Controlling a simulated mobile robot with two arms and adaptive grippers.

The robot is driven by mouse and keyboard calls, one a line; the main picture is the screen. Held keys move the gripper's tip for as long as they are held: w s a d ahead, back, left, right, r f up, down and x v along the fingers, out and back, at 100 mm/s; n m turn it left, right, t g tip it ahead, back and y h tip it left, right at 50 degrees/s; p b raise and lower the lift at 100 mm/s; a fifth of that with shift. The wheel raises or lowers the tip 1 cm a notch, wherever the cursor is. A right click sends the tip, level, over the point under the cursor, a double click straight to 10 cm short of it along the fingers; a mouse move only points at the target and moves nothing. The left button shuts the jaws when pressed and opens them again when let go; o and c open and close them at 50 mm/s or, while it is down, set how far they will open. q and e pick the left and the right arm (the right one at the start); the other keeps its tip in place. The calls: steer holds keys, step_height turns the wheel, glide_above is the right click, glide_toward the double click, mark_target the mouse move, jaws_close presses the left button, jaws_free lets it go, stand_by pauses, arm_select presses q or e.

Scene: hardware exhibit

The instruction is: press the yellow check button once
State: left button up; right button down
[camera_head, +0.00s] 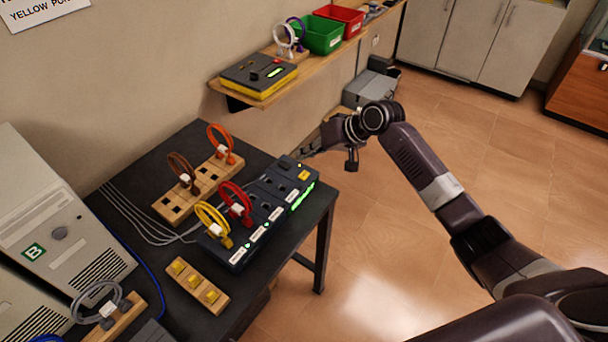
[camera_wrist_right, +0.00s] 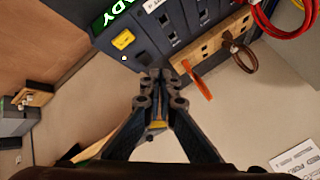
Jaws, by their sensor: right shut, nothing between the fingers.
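The yellow check button (camera_head: 303,175) is on the far right end of a dark panel box (camera_head: 262,228) on the black table. In the right wrist view the yellow button (camera_wrist_right: 123,39) shows up and left of my fingertips, beside a green lit display (camera_wrist_right: 118,12) with letters ending "ADY". My right gripper (camera_head: 308,153) is above and beyond the panel's far end, apart from the button. In the right wrist view its fingers (camera_wrist_right: 160,76) are together and empty. My left gripper is not in view.
Yellow (camera_head: 214,222) and red (camera_head: 237,203) cable loops are plugged into the panel. A wooden socket block (camera_head: 172,207) with brown and orange loops stands behind it. A wooden block with yellow pieces (camera_head: 187,290) lies in front. A shelf (camera_head: 262,98) runs along the wall.

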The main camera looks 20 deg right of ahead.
steer(key=shift+w+d+r, duration=0.6)
steer(key=shift+w+r, duration=0.3)
steer(key=shift+r, duration=0.05)
steer(key=b, duration=0.7)
glide_above(306, 175)
step_height(306, 175, down, 6)
steer(key=shift+s+f, duration=0.1)
steer(key=shift+f, duration=0.15)
steer(key=shift+f+b, duration=0.45)
steer(key=shift+f, duration=0.7)
steer(key=shift+f, duration=0.1)
steer(key=shift+f, duration=0.35)
